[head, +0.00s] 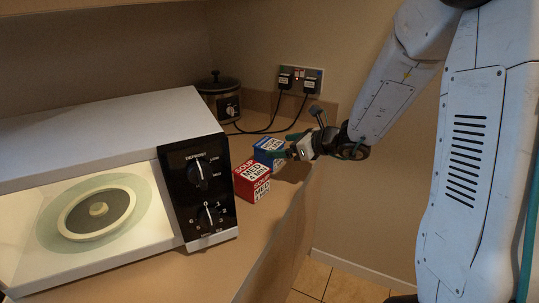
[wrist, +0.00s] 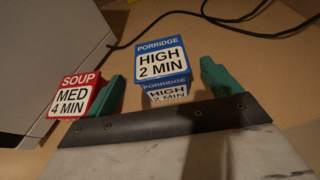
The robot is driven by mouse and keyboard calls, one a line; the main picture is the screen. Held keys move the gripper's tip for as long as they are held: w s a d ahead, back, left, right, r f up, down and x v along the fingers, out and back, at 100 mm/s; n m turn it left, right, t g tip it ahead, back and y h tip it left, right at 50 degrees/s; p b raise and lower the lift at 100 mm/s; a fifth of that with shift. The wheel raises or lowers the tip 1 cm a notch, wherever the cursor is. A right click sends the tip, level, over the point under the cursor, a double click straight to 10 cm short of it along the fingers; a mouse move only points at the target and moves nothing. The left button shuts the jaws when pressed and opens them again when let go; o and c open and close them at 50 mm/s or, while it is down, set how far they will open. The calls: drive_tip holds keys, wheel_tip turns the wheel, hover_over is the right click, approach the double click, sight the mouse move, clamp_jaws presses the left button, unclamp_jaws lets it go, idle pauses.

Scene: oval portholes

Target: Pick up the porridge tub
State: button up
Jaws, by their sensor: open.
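The porridge tub (wrist: 163,62) is a blue and white box with "PORRIDGE HIGH 2 MIN" on its top and front. In the wrist view it stands ahead of my gripper (wrist: 163,85), roughly between the two green fingers, which are apart with nothing held. In the head view the tub (head: 268,146) sits on the counter behind the red soup tub (head: 252,180), and my gripper (head: 283,154) is at its right side, partly covering it. The soup tub also shows in the wrist view (wrist: 76,96), left of the left finger.
A white microwave (head: 100,140) with a lit window and black dial panel stands to the left on the counter. A dark-lidded slow cooker (head: 220,100) stands at the back. Black cables (head: 272,130) run from the wall socket (head: 300,80). The counter's edge (head: 290,215) lies close to the tubs.

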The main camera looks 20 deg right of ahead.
sight(275, 145)
drive_tip(key=x, duration=0.5)
drive_tip(key=shift+w+a+f, duration=0.1)
drive_tip(key=shift+w+a, duration=0.1)
drive_tip(key=shift+w, duration=0.15)
drive_tip(key=c, duration=1.3)
